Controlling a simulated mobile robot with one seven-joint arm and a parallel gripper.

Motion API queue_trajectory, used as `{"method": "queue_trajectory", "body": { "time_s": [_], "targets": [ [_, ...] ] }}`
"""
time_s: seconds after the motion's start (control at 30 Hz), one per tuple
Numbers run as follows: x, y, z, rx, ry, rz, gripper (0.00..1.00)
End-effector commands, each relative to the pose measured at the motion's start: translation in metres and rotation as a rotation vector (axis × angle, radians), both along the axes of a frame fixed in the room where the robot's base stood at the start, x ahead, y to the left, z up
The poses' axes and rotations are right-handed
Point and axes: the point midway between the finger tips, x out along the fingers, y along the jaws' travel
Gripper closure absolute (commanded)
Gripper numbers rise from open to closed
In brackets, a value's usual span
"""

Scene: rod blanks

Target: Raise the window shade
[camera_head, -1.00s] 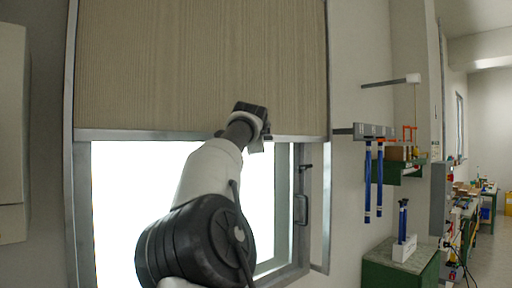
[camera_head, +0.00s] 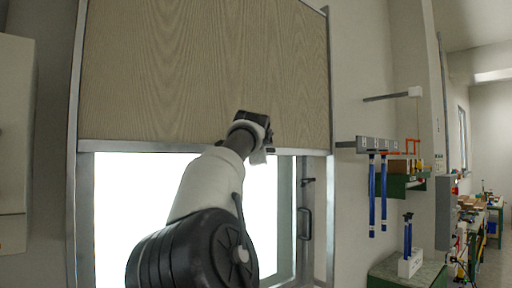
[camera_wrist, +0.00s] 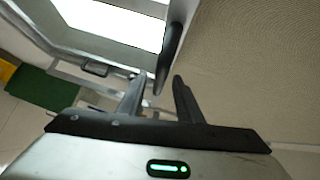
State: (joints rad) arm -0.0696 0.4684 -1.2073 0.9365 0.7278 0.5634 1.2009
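The window shade (camera_head: 200,75) is a tan, wood-grained panel covering the upper part of the window, with a pale metal bottom rail (camera_head: 120,146). Bright window glass shows below it. In the wrist view the shade (camera_wrist: 250,60) fills the right side. A dark handle bar (camera_wrist: 173,50) stands at its lower edge. My gripper (camera_wrist: 158,80) has its two fingers spread, with the near end of the handle between their tips; gaps show beside it. In the head view my wrist is in front of the shade's lower edge and hides the fingers and handle.
A window latch handle (camera_head: 305,223) sits on the frame below the shade. To the right are a wall rack (camera_head: 376,145) with hanging blue rods (camera_head: 371,195), a green bench (camera_head: 405,270) and a white block (camera_head: 410,263) holding blue rods. A pale cabinet (camera_head: 15,140) is at left.

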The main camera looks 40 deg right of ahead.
Motion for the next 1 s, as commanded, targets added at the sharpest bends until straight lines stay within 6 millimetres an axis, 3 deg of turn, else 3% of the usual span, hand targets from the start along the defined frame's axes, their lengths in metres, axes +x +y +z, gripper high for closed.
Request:
{"method": "queue_trajectory", "body": {
  "time_s": [0.53, 0.73, 1.0],
  "targets": [
    [-0.080, 0.079, 0.009, -0.001, -0.003, 0.007, 0.68],
    [-0.101, 0.097, 0.016, -0.001, -0.002, 0.003, 0.68],
    [-0.108, 0.103, 0.020, 0.000, 0.000, 0.000, 0.68]
  ]
}}
